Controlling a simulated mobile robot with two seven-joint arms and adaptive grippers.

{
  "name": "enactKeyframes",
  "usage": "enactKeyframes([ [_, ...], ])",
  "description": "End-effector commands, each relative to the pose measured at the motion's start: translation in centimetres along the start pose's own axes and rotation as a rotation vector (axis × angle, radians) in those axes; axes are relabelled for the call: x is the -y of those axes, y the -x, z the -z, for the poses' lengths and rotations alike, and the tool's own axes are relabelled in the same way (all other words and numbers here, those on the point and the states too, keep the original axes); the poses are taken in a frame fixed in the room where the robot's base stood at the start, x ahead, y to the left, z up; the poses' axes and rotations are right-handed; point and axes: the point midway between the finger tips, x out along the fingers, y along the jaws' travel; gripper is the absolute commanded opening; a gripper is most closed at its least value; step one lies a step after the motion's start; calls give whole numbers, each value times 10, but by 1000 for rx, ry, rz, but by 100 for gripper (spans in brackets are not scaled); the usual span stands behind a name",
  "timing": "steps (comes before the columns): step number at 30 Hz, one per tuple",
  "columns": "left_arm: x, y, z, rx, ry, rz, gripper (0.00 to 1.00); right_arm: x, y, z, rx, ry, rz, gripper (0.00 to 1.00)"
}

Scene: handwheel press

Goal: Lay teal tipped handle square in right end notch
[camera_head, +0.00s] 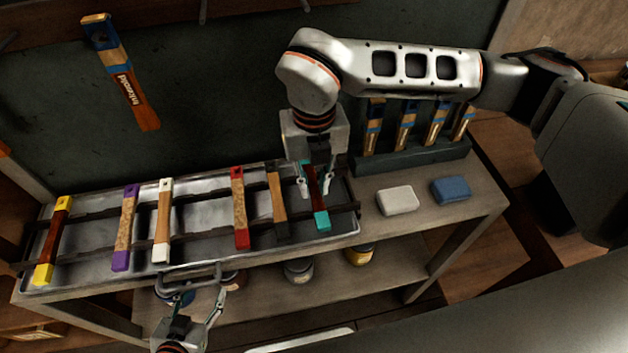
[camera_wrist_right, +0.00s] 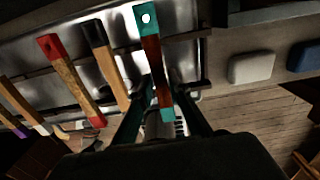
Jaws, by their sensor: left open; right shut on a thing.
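The teal tipped handle (camera_head: 321,218) has a dark red-brown middle and is at the right end of the tray, running across the two dark notched rails (camera_head: 342,208). In the right wrist view the handle (camera_wrist_right: 151,62) shows a holed teal end and a second teal end between the fingers (camera_wrist_right: 163,118). I cannot tell whether it rests in the notch or hovers just above. My left gripper (camera_head: 200,300) is open, by the tray's front handle (camera_head: 190,279).
The metal tray (camera_head: 204,217) holds yellow (camera_head: 53,240), purple (camera_head: 126,228), white (camera_head: 162,221), red (camera_head: 239,208) and black (camera_head: 278,204) tipped handles. A white block (camera_head: 397,200) and blue block (camera_head: 451,190) lie to the right. A brush rack (camera_head: 412,158) stands behind. Jars sit below.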

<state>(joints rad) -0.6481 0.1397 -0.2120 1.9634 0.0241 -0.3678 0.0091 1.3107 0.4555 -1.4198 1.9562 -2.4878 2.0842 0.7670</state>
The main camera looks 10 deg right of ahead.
Motion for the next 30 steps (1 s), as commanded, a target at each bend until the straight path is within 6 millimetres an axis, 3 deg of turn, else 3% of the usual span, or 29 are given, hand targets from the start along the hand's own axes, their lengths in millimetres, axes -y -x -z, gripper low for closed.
enactKeyframes([
  [13, -1, -2, -6, 2, 1, -1, 51, 0, -6, 0, 0, 0, 0, 0],
  [14, -1, -2, -6, 2, 1, -1, 51, 0, -6, 0, 0, 0, 0, 20],
  [16, -1, -2, -6, 2, 1, -1, 51, 0, -6, 0, 0, 0, 0, 37],
  [23, -1, -3, -6, 4, 1, -1, 51, 0, -6, 0, 0, 0, 0, 37],
  [26, -2, -3, -7, 5, 1, -2, 51, 0, -6, 0, 0, 0, 0, 51],
  [30, -2, -3, -8, 6, 1, -2, 51, 0, -6, 0, 0, 0, 0, 51],
])
